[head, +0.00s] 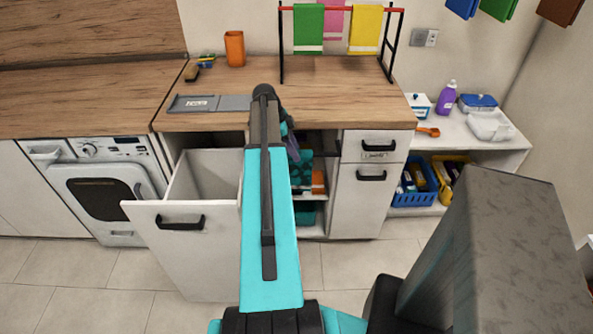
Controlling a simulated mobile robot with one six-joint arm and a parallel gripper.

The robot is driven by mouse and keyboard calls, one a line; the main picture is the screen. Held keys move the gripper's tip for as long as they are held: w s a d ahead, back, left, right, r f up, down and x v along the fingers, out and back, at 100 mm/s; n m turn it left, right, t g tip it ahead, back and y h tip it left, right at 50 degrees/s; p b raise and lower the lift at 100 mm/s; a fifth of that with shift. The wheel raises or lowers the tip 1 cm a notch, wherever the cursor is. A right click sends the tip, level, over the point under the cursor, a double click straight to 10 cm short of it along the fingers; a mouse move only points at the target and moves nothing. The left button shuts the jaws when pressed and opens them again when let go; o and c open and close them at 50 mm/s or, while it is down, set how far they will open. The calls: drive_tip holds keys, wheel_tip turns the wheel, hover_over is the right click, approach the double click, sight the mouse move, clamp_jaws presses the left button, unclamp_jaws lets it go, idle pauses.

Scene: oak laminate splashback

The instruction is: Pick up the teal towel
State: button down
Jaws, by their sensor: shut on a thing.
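A teal towel (304,170) with darker patches shows in the open middle bay of the cabinet, just right of my arm. My gripper (294,154) is mostly hidden behind my teal arm link; only a small part shows at the link's right edge, against the towel. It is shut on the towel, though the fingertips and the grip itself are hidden. Another dark teal folded thing (305,212) lies lower in the bay.
A tall white drawer (170,235) stands pulled out left of my arm. An orange thing (318,182) is beside the towel. The wooden counter (330,95) overhangs the bay and carries a rack of hanging towels (364,30). A blue basket (415,198) sits at right.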

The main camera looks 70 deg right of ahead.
drive_tip(key=shift+r, duration=0.25)
wheel_tip(320, 180, up, 28)
drive_tip(key=b, duration=0.4)
idle(0.6)
idle(0.6)
